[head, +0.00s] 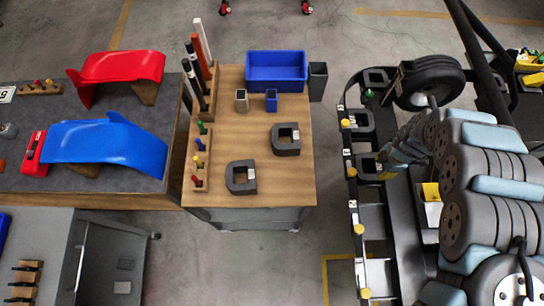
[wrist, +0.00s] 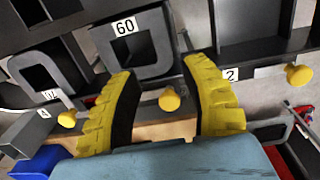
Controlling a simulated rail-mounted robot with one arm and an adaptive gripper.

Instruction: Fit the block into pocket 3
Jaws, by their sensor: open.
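My gripper (head: 384,168) is at the rack on the right; its yellow fingers are apart. In the wrist view the open gripper (wrist: 165,85) spans a dark grey ring-shaped block (wrist: 156,24) labelled 60. This block (head: 366,163) sits in a middle pocket of the black rack (head: 371,217), with a yellow knob (wrist: 168,100) in front. Whether the fingers touch it, or it is fully seated, I cannot tell. The pocket to its right in the wrist view carries label 2 (wrist: 232,74) and looks empty. No label 3 is visible; a finger may hide it.
Another dark block (wrist: 42,66) is in the neighbouring pocket. Two dark blocks (head: 287,151) (head: 229,178) lie on the wooden table (head: 265,205), with a blue bin (head: 277,84) behind. Bare floor separates table and rack. A wheel (head: 430,78) stands behind my arm.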

